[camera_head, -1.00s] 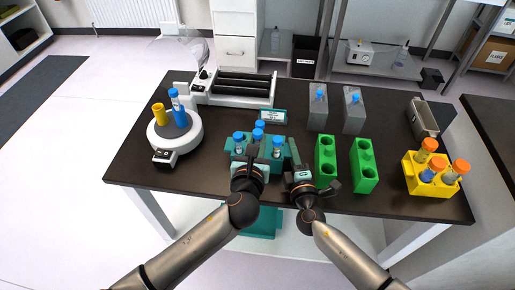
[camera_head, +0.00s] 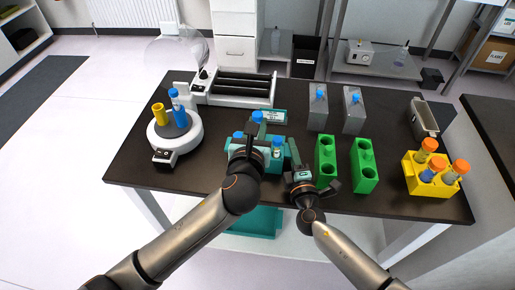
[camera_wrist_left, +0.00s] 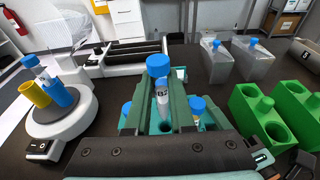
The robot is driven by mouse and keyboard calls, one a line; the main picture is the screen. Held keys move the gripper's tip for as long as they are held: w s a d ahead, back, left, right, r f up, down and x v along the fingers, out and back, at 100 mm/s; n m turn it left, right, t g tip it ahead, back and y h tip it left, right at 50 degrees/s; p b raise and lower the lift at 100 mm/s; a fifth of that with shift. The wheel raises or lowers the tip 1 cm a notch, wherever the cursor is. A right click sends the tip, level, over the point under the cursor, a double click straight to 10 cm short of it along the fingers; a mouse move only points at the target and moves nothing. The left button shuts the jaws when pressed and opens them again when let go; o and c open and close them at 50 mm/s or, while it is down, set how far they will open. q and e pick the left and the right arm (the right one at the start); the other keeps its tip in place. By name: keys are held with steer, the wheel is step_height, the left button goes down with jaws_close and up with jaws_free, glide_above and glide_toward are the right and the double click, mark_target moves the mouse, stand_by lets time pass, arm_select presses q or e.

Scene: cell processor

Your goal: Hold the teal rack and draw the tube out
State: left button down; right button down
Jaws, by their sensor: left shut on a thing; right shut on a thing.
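The teal rack (camera_head: 272,165) stands near the table's front edge, partly hidden by my left arm. My left gripper (camera_head: 257,136) is over it, shut on a blue-capped tube (camera_head: 257,117). In the left wrist view the tube (camera_wrist_left: 161,92) stands upright between the green fingers (camera_wrist_left: 160,100), its cap above those of the other tubes. I cannot tell whether its lower end is clear of the rack. Two other blue-capped tubes (camera_head: 277,143) (camera_head: 238,136) sit in the rack. My right gripper (camera_head: 293,158) is shut on the rack's right side.
Green racks (camera_head: 364,165) stand to the right, with grey holders (camera_head: 318,112) behind them. A yellow rack (camera_head: 430,185) with orange-capped tubes is at far right. A round white device (camera_head: 190,140) with tubes is at left, and a roller device (camera_head: 235,98) is behind.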

arm_select(q)
steer(key=shift+r, duration=3.4)
arm_select(e)
steer(key=c, duration=0.8)
jaws_free()
steer(key=s, duration=1.2)
steer(key=shift+d, duration=0.2)
